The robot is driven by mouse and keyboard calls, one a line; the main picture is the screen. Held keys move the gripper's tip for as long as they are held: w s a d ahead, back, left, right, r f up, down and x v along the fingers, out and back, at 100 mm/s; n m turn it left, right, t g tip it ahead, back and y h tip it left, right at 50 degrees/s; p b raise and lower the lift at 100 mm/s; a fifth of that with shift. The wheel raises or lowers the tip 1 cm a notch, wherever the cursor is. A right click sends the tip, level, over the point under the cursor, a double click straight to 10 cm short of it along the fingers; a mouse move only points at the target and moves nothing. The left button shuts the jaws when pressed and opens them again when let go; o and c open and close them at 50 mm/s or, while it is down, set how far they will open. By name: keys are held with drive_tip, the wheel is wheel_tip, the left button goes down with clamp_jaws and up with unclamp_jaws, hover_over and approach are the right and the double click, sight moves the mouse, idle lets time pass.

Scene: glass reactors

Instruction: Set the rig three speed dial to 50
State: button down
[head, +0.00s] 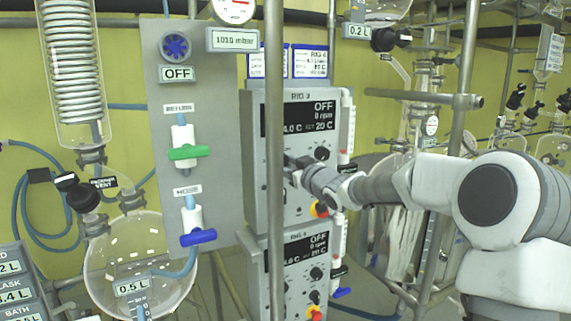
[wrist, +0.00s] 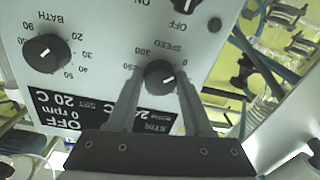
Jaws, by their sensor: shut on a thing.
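The rig three panel (head: 282,100) is a grey box with a black display (head: 300,117) reading OFF, 0 rpm and 20 C. In the wrist view the panel shows upside down. The black speed dial (wrist: 160,74) there has a white pointer mark and a printed scale. My gripper (wrist: 160,82) has one finger on each side of this dial and is shut on it. In the head view my gripper (head: 291,163) is at the panel's left part and hides the speed dial. The exact pointer reading is too small to tell.
The bath dial (wrist: 46,53) sits beside the speed dial. An ON/OFF switch (wrist: 187,4) is on the same panel. A similar rig panel (head: 300,245) is below. A vertical metal pole (head: 274,220) stands close by my gripper. Glassware is on both sides.

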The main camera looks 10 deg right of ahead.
drive_tip(key=m+p, duration=0.3)
drive_tip(key=m, duration=0.1)
drive_tip(key=shift+a+r+p, duration=0.1)
drive_tip(key=shift+p, duration=0.25)
drive_tip(key=shift+m+p, duration=1.3)
drive_tip(key=shift+m, duration=1)
drive_tip(key=shift+f, duration=0.2)
drive_tip(key=shift+c, duration=1.5)
unclamp_jaws()
drive_tip(key=shift+s, duration=0.1)
drive_tip(key=v, duration=1.7)
drive_tip(key=shift+s+f, duration=0.25)
